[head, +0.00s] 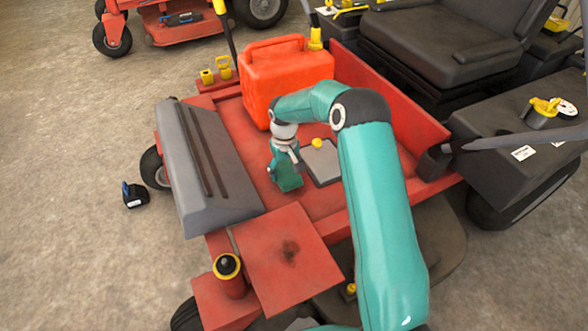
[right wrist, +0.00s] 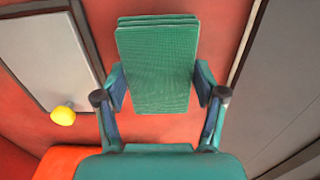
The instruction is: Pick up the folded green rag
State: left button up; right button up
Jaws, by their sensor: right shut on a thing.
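The folded green rag (right wrist: 157,65) shows in the right wrist view as a stacked, rectangular cloth between the two fingers of my right gripper (right wrist: 160,90). The fingers press on its left and right sides. In the head view my right gripper (head: 287,180) is over the red mower deck (head: 240,135), pointing down. There the rag is hard to tell from the teal gripper. I cannot tell whether the rag still touches the deck. My left gripper is in neither view.
A red fuel can (head: 285,75) stands behind the gripper. A grey plate with a yellow knob (head: 322,165) lies to its right, and a grey sloped cover (head: 205,165) to its left. A black seat (head: 435,45) is at the back right. A small black item (head: 135,195) lies on the floor.

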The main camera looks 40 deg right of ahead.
aim_at(285, 171)
notch_tip(285, 171, up, 18)
jog(key=p, duration=0.4)
jog(key=shift+f, duration=0.1)
